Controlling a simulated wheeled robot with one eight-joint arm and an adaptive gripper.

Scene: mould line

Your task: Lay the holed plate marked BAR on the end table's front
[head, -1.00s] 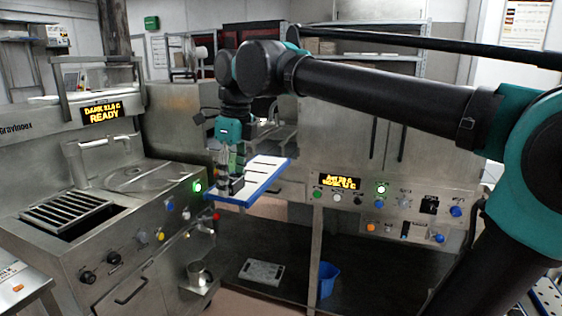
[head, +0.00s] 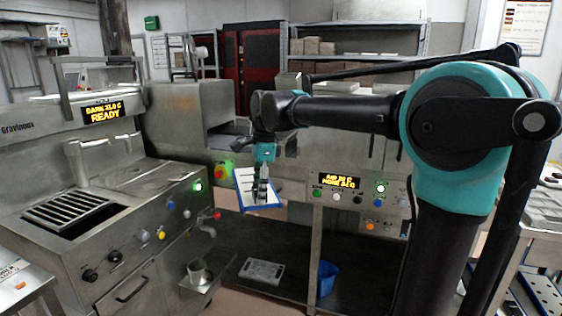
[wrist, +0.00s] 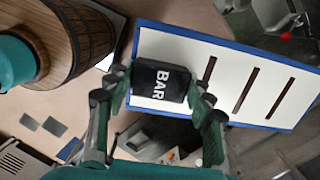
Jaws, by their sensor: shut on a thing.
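The holed plate (head: 246,186) is white with a blue rim and dark slots. In the wrist view the plate (wrist: 228,72) has a black block lettered BAR (wrist: 161,82) near one end. My gripper (head: 260,194) is shut on this plate and holds it in the air in front of the steel cabinets. In the wrist view the fingers of my gripper (wrist: 157,100) sit on either side of the BAR block. I cannot tell for sure which surface is the end table.
A steel machine (head: 130,185) with a READY display stands on the left. A control panel (head: 355,195) is right of the plate. A low dark shelf holds a grey block (head: 262,271) and a blue bucket (head: 327,279). The wrist view shows a wooden barrel (wrist: 72,40).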

